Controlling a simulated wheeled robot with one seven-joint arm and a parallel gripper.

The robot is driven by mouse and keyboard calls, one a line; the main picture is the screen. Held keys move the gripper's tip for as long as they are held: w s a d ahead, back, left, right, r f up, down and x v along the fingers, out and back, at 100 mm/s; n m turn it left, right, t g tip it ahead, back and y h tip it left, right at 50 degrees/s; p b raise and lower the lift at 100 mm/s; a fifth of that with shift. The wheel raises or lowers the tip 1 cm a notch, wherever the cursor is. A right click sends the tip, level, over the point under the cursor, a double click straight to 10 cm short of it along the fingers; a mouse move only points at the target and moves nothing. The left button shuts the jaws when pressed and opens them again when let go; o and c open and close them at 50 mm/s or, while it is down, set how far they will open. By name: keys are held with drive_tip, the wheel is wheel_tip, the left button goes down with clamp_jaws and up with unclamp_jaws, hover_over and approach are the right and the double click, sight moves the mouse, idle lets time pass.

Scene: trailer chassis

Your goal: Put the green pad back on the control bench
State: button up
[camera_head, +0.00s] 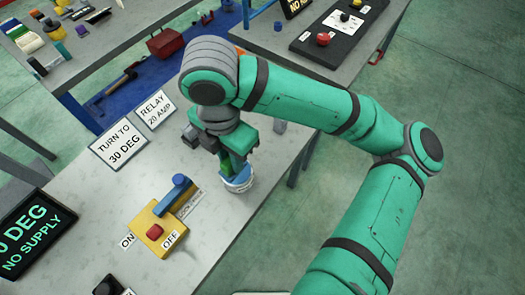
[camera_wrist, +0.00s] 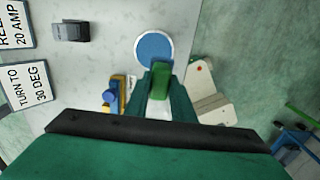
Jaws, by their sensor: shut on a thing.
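My gripper (camera_wrist: 162,85) is shut on a green pad (camera_wrist: 160,80), which shows between its fingers in the wrist view. In the head view the green pad (camera_head: 225,166) is partly hidden by my gripper (camera_head: 233,163). The grey-white control bench (camera_head: 215,218) lies below, and my gripper is over its right side. A round blue-topped disc with a white rim (camera_wrist: 155,47) is close by the fingertips; it also shows in the head view (camera_head: 240,183). I cannot tell whether the pad touches the disc or the bench.
A yellow switch box (camera_head: 155,228) with a blue lever and red button stands on the bench. Signs (camera_head: 118,147) and a black display (camera_head: 35,235) stand left. A dark grey block (camera_wrist: 70,31) shows in the wrist view. Another bench (camera_head: 270,35) is behind.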

drive_tip(key=w+d+f, duration=0.2)
drive_tip(key=w+f, duration=0.1)
drive_tip(key=w+d+f, duration=0.2)
drive_tip(key=w+f, duration=0.1)
drive_tip(key=w, duration=0.1)
drive_tip(key=w+d+f, duration=0.3)
drive_tip(key=w, duration=0.1)
drive_tip(key=shift+w+f, duration=0.25)
drive_tip(key=shift+w+d+f, duration=0.1)
drive_tip(key=shift+w+f, duration=0.1)
drive_tip(key=shift+f, duration=1.6)
drive_tip(key=shift+f, duration=0.1)
drive_tip(key=o, duration=0.9)
drive_tip(key=shift+o, duration=0.2)
